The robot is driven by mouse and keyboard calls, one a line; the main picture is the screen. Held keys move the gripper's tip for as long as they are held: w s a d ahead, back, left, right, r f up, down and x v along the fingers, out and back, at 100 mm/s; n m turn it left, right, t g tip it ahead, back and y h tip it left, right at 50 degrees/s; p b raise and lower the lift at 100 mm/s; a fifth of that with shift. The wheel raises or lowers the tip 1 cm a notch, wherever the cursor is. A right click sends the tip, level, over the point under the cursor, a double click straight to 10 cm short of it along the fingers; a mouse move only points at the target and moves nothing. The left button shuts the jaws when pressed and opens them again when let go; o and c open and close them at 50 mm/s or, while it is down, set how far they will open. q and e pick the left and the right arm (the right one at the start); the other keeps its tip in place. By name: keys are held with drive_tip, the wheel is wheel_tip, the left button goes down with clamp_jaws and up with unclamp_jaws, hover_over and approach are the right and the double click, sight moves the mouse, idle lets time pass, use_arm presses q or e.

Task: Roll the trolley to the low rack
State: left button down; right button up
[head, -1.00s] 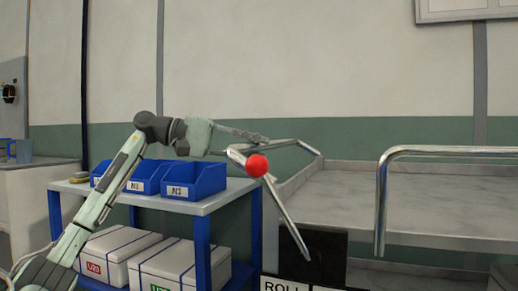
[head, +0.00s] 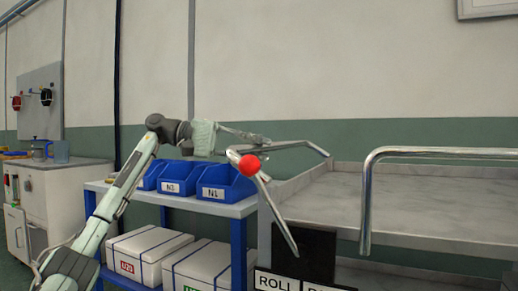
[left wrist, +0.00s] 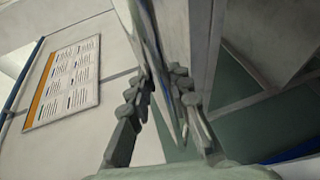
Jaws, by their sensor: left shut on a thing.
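The trolley (head: 400,205) has a grey marbled top with a raised rim and fills the right of the head view. One metal handle (head: 292,146) stands at its left and a second rail (head: 440,153) at its right. My left gripper (head: 246,136) is shut on the left handle, by a red ball knob (head: 249,165) on a slanted metal lever. In the left wrist view my left gripper (left wrist: 165,95) has a shiny bar between its fingers. A low blue-framed rack (head: 238,255) stands behind my left arm. My right gripper is not in view.
The rack holds blue bins (head: 226,181) above and white lidded boxes (head: 150,250) below. A black sign (head: 305,255) reading "ROLL", partly cut off, is by the trolley's left end. A white cabinet (head: 40,190) stands far left.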

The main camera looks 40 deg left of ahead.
use_arm(q)
drive_tip(key=shift+a, duration=0.2)
drive_tip(key=c, duration=1.4)
unclamp_jaws()
drive_tip(key=shift+s+a, duration=0.1)
drive_tip(key=shift+a, duration=0.05)
drive_tip(key=shift+o, duration=0.2)
drive_tip(key=v, duration=1.1)
drive_tip(key=shift+s+a, duration=0.3)
drive_tip(key=shift+r, duration=0.1)
